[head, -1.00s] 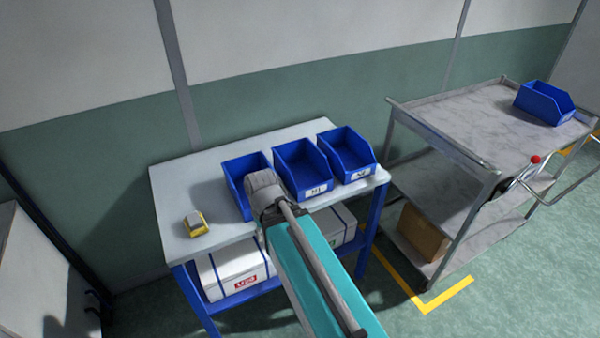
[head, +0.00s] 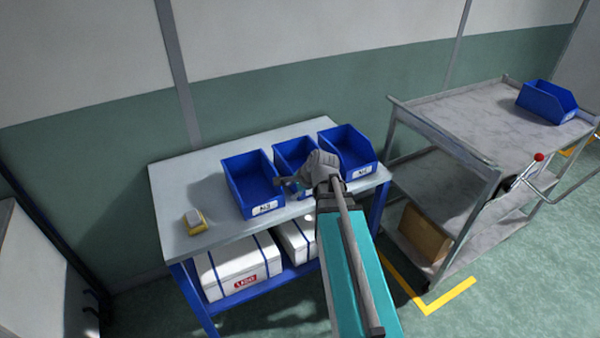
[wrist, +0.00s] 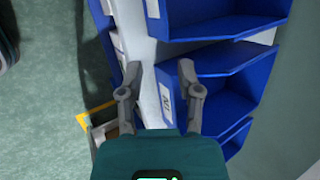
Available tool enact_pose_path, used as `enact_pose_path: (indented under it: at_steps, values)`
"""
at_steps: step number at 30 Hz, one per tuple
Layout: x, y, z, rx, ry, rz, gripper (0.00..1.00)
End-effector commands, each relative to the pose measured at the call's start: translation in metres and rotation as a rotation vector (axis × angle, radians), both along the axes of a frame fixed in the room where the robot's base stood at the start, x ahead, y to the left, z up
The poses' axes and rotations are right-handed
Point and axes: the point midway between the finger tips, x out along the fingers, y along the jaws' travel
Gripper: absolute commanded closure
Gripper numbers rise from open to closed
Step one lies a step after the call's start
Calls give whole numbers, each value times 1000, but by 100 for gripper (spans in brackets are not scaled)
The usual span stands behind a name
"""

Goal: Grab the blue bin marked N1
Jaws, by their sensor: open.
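The blue bin marked N1 (head: 293,153) is the middle one of three blue open-front bins on the white-topped table. In the wrist view the N1 bin (wrist: 228,98) lies right of centre, its white N1 label facing my gripper. My gripper (head: 291,185) is in front of this bin and hides much of its front in the head view. In the wrist view my gripper (wrist: 161,68) is open and empty, its fingers spread near the bin's front and the table edge. I cannot tell whether a finger touches the bin.
A blue bin (head: 248,180) stands close on the left and another (head: 350,150) on the right. The table (head: 185,180) also holds a small yellow and white item (head: 194,221). White boxes (head: 235,265) sit below. A grey cart (head: 480,115) stands right, with another blue bin (head: 546,102).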

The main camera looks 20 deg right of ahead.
Motion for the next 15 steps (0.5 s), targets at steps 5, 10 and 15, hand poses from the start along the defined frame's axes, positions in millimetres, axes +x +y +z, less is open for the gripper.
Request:
enact_pose_path:
  at_steps: [5,10,15]
  values:
    - [19,-50,9,232,-57,-353,54]
    - [30,-101,21,478,-112,-669,54]
    - [35,-148,33,717,-162,-929,54]
